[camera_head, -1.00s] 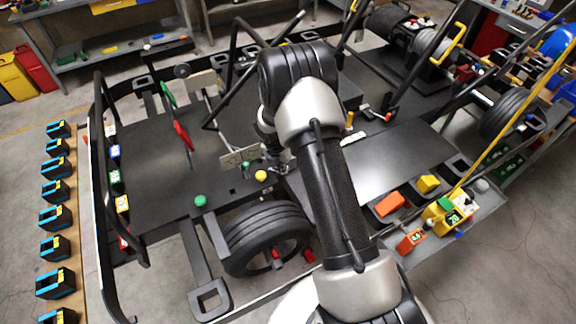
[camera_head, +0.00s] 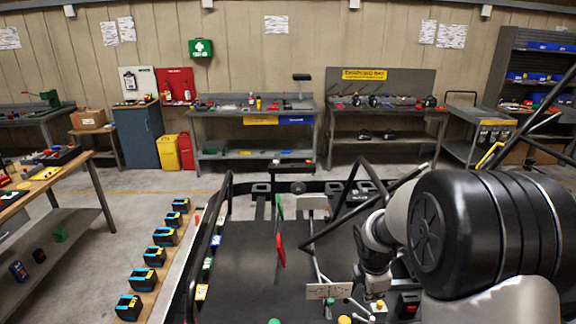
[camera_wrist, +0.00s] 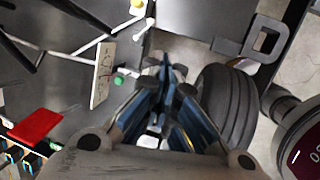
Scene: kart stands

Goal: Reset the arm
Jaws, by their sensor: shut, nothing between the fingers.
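My gripper (camera_wrist: 166,80) shows in the wrist view with its blue-grey fingers closed together and nothing held. It hangs above the kart's dark floor panel (camera_head: 245,265), beside a black tyre (camera_wrist: 226,105). In the head view my arm fills the lower right, with a large black joint in front. The wrist points down over the kart, and the fingertips are hard to make out there. A pale plate (camera_wrist: 102,75) and a green knob (camera_wrist: 119,80) lie to the left of the fingers in the wrist view.
A red pedal (camera_head: 280,250) and a green pedal (camera_head: 279,206) stand on the kart. Black tubes (camera_head: 350,210) rise near my arm. Several black, blue and yellow blocks (camera_head: 165,236) line a board at left. Workbenches (camera_head: 250,115) stand along the wall, with open floor before them.

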